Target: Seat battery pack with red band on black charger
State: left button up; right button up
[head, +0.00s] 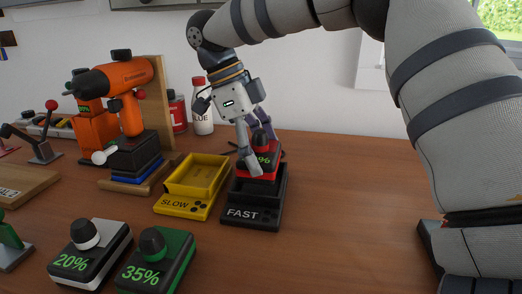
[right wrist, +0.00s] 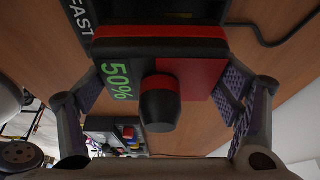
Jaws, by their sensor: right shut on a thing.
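The battery pack with the red band (head: 265,172) is in my right gripper (head: 259,148), over the black charger (head: 252,214) marked FAST. In the right wrist view the pack (right wrist: 195,75) shows a green 50% label, a red patch and a black knob with a red ring. The fingers of my right gripper (right wrist: 163,95) are shut on its two sides. The pack looks upright and lined up with the charger's cradle; whether its underside touches the cradle floor is hidden. My left gripper is not in view.
A yellow charger (head: 184,206) marked SLOW stands empty just left. A white-topped 20% pack (head: 92,252) and a green 35% pack (head: 157,262) lie in front. An orange drill (head: 128,88) and a white glue bottle (head: 202,112) stand behind.

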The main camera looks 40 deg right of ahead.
aim_at(265, 132)
jog(key=shift+f, duration=0.1)
jog(key=shift+f, duration=1.25)
jog(key=shift+f, duration=0.15)
dwell(0.5)
jog(key=o, duration=1.4)
jog(key=shift+o, duration=0.2)
jog(key=shift+r, duration=4.45)
